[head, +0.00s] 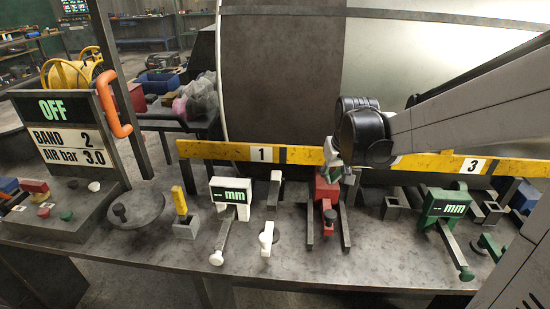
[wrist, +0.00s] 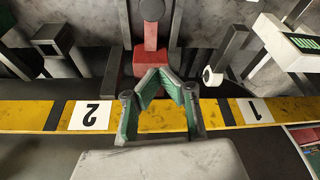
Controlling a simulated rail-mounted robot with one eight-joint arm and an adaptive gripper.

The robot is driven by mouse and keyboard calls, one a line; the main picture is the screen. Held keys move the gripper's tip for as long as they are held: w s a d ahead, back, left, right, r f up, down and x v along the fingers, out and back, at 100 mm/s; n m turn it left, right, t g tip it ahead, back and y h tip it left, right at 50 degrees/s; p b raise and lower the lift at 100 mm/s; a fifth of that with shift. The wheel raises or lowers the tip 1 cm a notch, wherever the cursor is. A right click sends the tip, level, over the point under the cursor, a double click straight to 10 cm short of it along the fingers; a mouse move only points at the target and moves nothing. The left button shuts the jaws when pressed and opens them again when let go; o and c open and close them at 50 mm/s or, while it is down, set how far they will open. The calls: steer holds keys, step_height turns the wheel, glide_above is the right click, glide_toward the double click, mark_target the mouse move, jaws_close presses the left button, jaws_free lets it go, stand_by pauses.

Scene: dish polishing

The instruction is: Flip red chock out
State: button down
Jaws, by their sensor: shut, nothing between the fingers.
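The red chock (head: 327,190) stands on the bench between dark upright rails, just in front of the yellow bar. My arm hides part of the bar in the head view.
The yellow bar (head: 215,151) with number plates runs along the back of the bench. A white gauge (head: 231,191) stands left of the chock, a green gauge (head: 446,206) to the right. The sign panel (head: 65,125) reads OFF. The bench's front strip is mostly clear.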

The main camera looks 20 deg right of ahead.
steer(key=f+b, duration=0.1)
steer(key=f, duration=0.8)
steer(key=shift+w+f, duration=0.15)
steer(key=shift+w, duration=0.05)
steer(key=shift+s+a, duration=0.1)
steer(key=shift+s, duration=0.45)
